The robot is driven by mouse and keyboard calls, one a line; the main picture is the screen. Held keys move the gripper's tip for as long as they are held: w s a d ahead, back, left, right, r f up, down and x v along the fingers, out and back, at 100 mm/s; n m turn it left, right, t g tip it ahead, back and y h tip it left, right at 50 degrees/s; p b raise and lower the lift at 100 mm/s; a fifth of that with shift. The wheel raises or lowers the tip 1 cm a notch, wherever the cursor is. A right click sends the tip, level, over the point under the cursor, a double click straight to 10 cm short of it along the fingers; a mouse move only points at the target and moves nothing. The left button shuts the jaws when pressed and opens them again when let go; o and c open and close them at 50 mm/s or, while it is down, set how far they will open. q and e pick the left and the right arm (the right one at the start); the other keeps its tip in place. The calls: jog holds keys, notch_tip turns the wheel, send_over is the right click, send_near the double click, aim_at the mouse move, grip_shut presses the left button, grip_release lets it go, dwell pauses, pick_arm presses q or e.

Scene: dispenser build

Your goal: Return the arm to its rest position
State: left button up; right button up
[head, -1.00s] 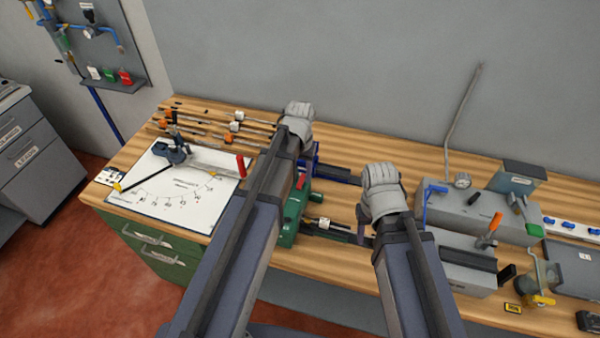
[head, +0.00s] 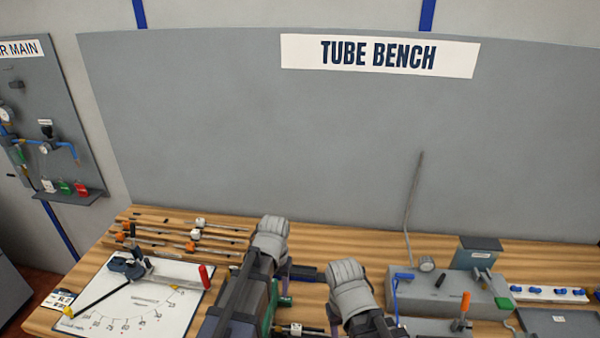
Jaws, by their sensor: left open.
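My left arm (head: 240,300) reaches in from the bottom over the tube bench (head: 335,252), its pale grey wrist (head: 270,242) highest. My left gripper (head: 286,277) is open and mostly hidden beneath the wrist, above the green and blue tool area. I see nothing held in it. My right arm's pale grey wrist (head: 351,290) is to the right and lower in the picture. It hides the right gripper's jaws, so their state does not show. Neither arm is folded back; both extend over the bench.
A white angle sheet (head: 150,310) with a bending tool (head: 127,265) lies left. Tubes with orange and white fittings (head: 192,246) lie behind it. A grey gauge block (head: 450,290) stands right.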

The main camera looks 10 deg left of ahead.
pick_arm(q)
jog(key=s+d+f+b, duration=0.2)
jog(key=s+f, duration=0.1)
jog(key=s, duration=0.1)
jog(key=s+d+f+m+b, duration=0.1)
jog(key=s+d+f+b, duration=0.1)
jog(key=s+f+b, duration=0.1)
jog(key=s+d+f+m+b, duration=0.1)
jog(key=s+d+f+b, duration=0.1)
jog(key=s+d+f, duration=0.1)
jog(key=shift+s+d+f+y+b, duration=0.1)
jog(key=shift+s+f+y+b, duration=0.25)
jog(key=shift+s, duration=0.55)
pick_arm(e)
notch_tip(320, 180, down, 10)
jog(key=shift+r, duration=0.1)
